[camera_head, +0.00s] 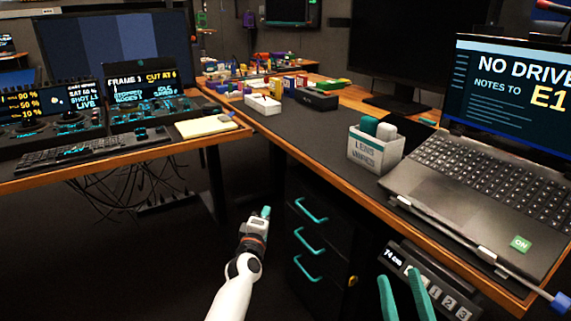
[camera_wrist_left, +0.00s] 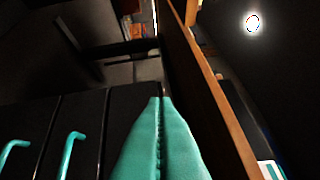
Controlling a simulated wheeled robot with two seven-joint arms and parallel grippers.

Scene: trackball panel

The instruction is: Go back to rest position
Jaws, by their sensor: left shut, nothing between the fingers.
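My left gripper (camera_head: 266,211) hangs in the free space in front of the black drawer cabinet, below the desk tops. Its teal fingers (camera_wrist_left: 161,100) are pressed together with nothing between them in the left wrist view. My right gripper (camera_head: 397,273) shows at the bottom right, in front of the desk edge. Its two teal fingers stand apart and nothing shows between them. The trackball panel (camera_head: 72,122) sits on the left desk, away from both grippers.
The drawer cabinet (camera_head: 318,245) has teal handles. The right desk's wooden edge (camera_head: 345,195) runs close by, with a laptop (camera_head: 480,175) and a labelled holder (camera_head: 375,152) above. A numbered control box (camera_head: 436,285) is near my right gripper. Cables (camera_head: 125,185) hang under the left desk.

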